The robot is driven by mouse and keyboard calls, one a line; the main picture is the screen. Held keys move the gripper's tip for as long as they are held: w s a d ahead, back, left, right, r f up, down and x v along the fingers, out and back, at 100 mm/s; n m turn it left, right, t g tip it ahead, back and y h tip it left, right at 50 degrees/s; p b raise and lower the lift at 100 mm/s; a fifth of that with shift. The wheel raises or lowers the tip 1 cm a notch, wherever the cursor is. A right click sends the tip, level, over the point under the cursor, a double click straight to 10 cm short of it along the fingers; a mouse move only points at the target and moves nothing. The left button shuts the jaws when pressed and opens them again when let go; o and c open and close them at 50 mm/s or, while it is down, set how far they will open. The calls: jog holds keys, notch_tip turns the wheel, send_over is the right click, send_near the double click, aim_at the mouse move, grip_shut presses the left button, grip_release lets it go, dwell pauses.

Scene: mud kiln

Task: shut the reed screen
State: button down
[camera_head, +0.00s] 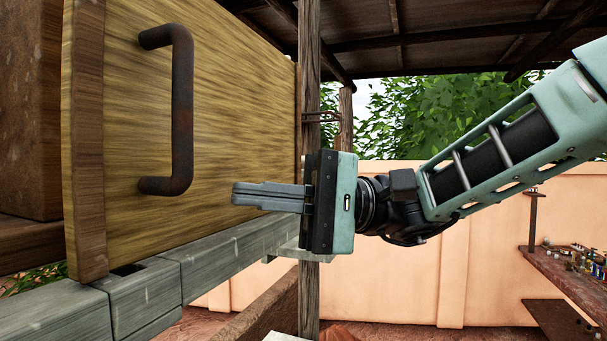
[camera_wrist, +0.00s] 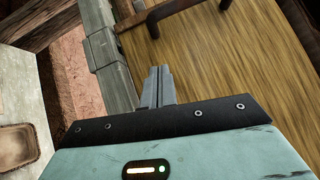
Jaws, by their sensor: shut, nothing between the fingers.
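The reed screen (camera_head: 230,110) is a straw-coloured panel standing open at the left of the head view, its near edge towards me. A dark, rusty bar handle (camera_head: 182,110) is fixed upright near that edge. The screen also fills the right of the wrist view (camera_wrist: 220,60), with part of the handle (camera_wrist: 170,8) at the top. My gripper (camera_head: 236,195) is shut and empty. Its fingers point left, in front of the lower part of the screen and to the right of the handle. I cannot tell whether the fingertips touch the panel.
A grey block ledge (camera_head: 215,258) runs below the screen. A wooden post (camera_head: 308,90) stands behind my gripper. A shelf with small items (camera_head: 570,265) is at the far right, before a peach wall (camera_head: 400,270). A pale surface with a basin (camera_wrist: 18,145) shows at left in the wrist view.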

jog(key=s+a+p, duration=0.1)
jog(key=s, duration=0.1)
jog(key=s+a+r+p, duration=0.1)
jog(key=s+a+p, duration=0.1)
jog(key=shift+s+a, duration=0.15)
jog(key=shift+s, duration=0.1)
